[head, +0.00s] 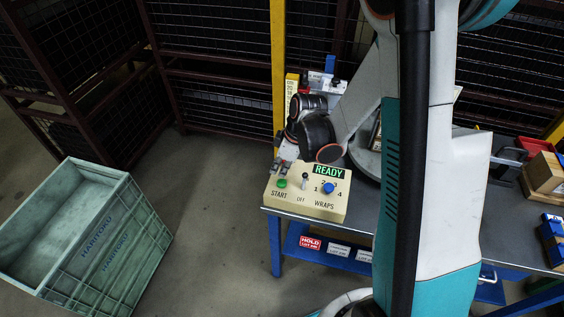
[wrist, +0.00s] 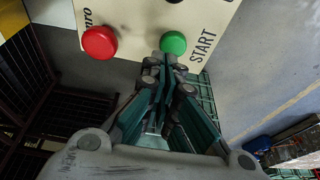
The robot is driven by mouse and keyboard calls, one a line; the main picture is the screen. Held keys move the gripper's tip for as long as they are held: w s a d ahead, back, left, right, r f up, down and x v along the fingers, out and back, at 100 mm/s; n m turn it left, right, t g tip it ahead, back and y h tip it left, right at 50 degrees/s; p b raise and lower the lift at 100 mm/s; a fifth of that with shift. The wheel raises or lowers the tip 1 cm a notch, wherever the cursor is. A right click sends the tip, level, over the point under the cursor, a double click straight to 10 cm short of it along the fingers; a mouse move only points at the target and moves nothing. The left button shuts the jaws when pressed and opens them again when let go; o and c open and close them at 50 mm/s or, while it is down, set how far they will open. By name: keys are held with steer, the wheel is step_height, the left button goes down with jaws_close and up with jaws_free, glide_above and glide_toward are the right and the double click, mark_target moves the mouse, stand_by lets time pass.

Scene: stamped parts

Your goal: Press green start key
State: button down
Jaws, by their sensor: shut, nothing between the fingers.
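The cream control box (head: 312,207) stands at the near left corner of the table. Its green start key (head: 282,183) sits above the word START. The key also shows in the wrist view (wrist: 173,43), just beyond my fingertips. My gripper (head: 279,167) is shut and empty, behind and slightly above the key in the head view. In the wrist view my gripper (wrist: 169,62) has its fingertips at the key's lower edge in the picture. I cannot tell whether they touch it or the box. A lit READY display (head: 329,171) is on the box.
A toggle switch (head: 304,179) and blue WRAPS knob (head: 329,188) sit right of the key. A red button (wrist: 99,42) is left of it in the wrist view. A green crate (head: 121,240) stands on the floor at left. A yellow post (head: 279,65) rises behind the table.

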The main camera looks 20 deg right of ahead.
steer(key=shift+f, duration=0.75)
